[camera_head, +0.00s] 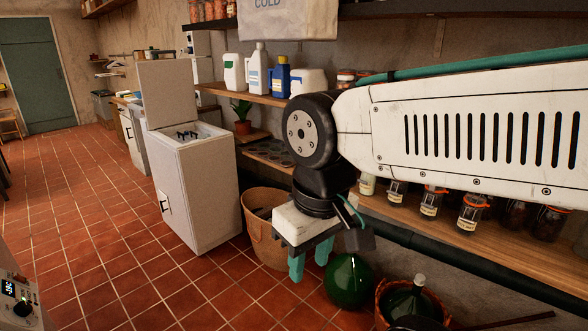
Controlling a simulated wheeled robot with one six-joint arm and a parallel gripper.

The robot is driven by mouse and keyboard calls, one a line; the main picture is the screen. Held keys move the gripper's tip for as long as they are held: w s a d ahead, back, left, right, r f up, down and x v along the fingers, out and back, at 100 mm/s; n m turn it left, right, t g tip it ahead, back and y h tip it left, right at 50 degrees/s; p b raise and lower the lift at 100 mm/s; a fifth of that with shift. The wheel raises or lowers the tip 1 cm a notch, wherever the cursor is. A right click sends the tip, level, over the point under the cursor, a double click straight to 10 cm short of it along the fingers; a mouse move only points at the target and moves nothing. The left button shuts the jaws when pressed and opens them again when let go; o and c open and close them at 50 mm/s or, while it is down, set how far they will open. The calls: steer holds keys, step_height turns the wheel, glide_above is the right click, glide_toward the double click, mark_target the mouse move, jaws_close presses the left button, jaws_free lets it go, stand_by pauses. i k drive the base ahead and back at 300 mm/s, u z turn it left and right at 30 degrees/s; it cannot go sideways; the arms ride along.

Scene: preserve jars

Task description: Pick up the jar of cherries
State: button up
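Several preserve jars stand in a row on the wooden shelf (480,240) at the right, partly behind my arm. A pale jar (367,185) is at the left end, followed by labelled jars (431,203) and one with an orange-rimmed lid (472,212). Darker jars (549,223) stand farther right. The labels are too small to read, so I cannot tell which jar holds cherries. My gripper (309,260) points down, left of and below the jars. Its teal fingers are apart with nothing visible between them.
A wicker basket (262,235), a green glass bottle (348,282) and a basketed demijohn (408,303) stand on the floor near my gripper. A white chest with a raised lid (195,185) is to the left. The tiled floor farther left is clear.

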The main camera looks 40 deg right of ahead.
mark_target(369, 190)
steer(key=i, duration=2.5)
steer(key=z, duration=3.8)
